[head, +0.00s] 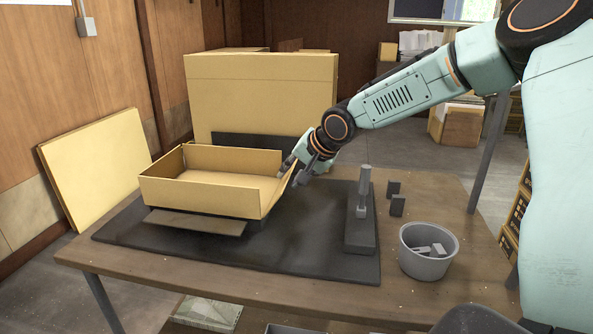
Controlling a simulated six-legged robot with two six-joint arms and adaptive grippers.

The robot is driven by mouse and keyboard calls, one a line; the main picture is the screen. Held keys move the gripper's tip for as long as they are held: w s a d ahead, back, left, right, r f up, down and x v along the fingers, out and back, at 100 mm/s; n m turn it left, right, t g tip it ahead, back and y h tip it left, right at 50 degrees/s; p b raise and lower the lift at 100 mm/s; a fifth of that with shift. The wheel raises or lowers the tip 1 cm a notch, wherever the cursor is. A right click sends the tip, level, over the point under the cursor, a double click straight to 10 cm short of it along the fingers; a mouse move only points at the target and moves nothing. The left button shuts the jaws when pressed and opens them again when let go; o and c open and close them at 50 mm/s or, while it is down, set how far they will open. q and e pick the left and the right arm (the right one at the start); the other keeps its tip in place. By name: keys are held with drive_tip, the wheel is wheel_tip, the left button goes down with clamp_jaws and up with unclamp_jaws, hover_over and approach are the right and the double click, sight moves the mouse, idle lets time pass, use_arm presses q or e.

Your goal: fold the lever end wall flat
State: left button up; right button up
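A yellow open-topped tray (190,193) sits on a dark support over the black mat. Its right end wall (281,192), on the side toward the upright grey lever (363,188), leans outward. The tray's other walls stand up. My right gripper (294,172) is at the upper far corner of that leaning wall, with fingertips close to its top edge. The fingers look parted around the edge, but I cannot tell whether they grip it. My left gripper is not in view.
The black mat (300,255) covers much of the wooden table (130,269). A grey bucket (426,265) with grey pieces stands at the right, near two small dark blocks. A large yellow box (260,95) stands behind the tray. The mat's front is clear.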

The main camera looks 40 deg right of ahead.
drive_tip(key=shift+v, duration=1.05)
